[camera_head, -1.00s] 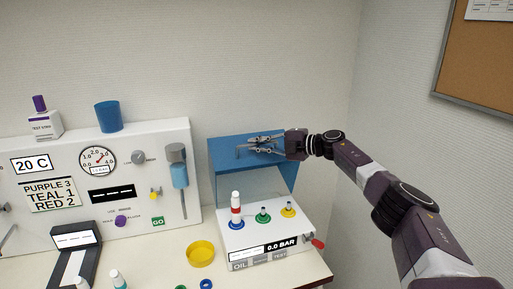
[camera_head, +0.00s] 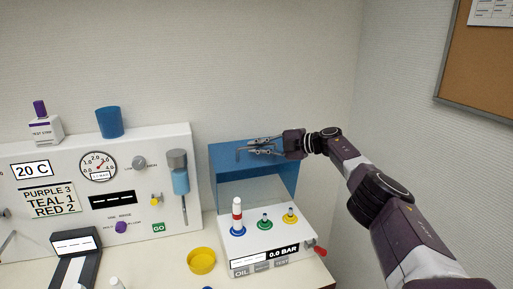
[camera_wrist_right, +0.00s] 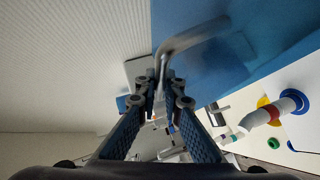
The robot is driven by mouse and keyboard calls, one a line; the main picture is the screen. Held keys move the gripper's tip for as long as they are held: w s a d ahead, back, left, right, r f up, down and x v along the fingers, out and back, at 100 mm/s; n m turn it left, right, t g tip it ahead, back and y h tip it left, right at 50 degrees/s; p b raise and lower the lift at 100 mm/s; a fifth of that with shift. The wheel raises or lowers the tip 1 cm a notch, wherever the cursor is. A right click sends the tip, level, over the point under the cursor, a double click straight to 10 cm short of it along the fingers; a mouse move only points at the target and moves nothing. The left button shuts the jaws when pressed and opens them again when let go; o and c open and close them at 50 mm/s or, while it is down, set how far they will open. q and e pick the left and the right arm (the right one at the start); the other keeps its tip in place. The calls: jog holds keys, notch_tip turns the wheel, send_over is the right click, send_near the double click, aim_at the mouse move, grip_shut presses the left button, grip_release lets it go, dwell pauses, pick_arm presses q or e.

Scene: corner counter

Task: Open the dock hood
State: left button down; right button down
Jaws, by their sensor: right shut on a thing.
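The blue dock hood (camera_head: 228,165) stands raised above the back of the white dock (camera_head: 285,243), its panel facing forward and tilted. The dock's ports are uncovered below it. My right gripper (camera_head: 262,147) is at the hood's upper part, shut on its grey bar handle (camera_head: 239,154). In the right wrist view the fingertips (camera_wrist_right: 160,92) close around the bent handle (camera_wrist_right: 190,38), with the blue hood panel (camera_wrist_right: 200,70) beside them. The fingers hide part of the handle. My left gripper is not in view.
A red-and-white vial (camera_head: 237,212) stands in the dock's blue port, beside green (camera_head: 265,220) and yellow (camera_head: 290,215) ports. A red knob (camera_head: 320,252) sticks out at the right. A yellow dish (camera_head: 201,261) lies left of the dock. A white panel (camera_head: 140,180) stands further left.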

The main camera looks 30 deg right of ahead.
jog(key=c, duration=2.1)
grip_release()
jog(key=shift+a, duration=0.1)
jog(key=shift+v, duration=0.8)
jog(key=v, duration=1)
jog(key=shift+s, duration=0.2)
